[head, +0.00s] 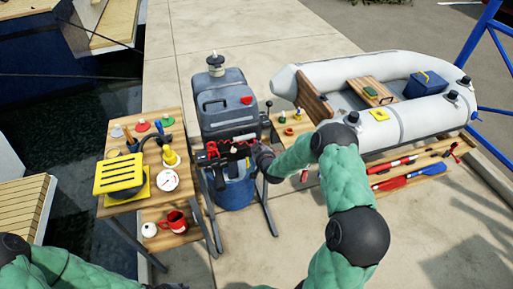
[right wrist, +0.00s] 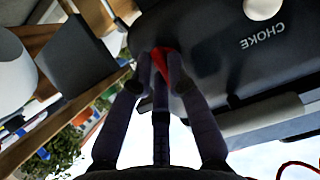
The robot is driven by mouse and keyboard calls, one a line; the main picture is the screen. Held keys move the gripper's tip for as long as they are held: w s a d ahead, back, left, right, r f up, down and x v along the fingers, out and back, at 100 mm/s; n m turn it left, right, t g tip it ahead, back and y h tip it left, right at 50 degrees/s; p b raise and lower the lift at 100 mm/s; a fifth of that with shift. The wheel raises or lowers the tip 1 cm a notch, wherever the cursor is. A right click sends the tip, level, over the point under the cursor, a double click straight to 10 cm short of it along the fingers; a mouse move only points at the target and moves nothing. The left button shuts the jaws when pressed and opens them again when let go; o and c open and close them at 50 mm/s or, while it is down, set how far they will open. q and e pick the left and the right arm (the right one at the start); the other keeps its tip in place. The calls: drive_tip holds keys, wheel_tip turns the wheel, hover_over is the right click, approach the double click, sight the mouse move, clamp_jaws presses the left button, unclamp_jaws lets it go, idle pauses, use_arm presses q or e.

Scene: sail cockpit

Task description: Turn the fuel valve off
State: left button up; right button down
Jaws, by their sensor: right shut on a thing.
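The fuel valve shows as a small red lever (right wrist: 176,74) on the dark motor housing in the right wrist view, where it is mostly hidden by my fingers. My right gripper (right wrist: 160,80) is closed on this lever, with its fingertips at the housing. In the head view the grey outboard motor (head: 222,118) stands on a stand, and my right gripper (head: 250,151) reaches its front right side. The lever cannot be made out there behind the gripper. My left arm shows only at the bottom left, and its gripper is out of the picture.
A white CHOKE knob (right wrist: 262,7) is close to the right gripper. A blue bucket (head: 236,193) sits under the motor. A wooden table (head: 117,211) with tools stands left. A grey inflatable boat (head: 330,75) lies right. Open concrete lies in front.

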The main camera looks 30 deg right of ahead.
idle(0.5)
drive_tip(key=c, duration=1.2)
unclamp_jaws()
drive_tip(key=shift+s, duration=0.1)
drive_tip(key=v, duration=1.2)
drive_tip(key=shift+a+f, duration=0.15)
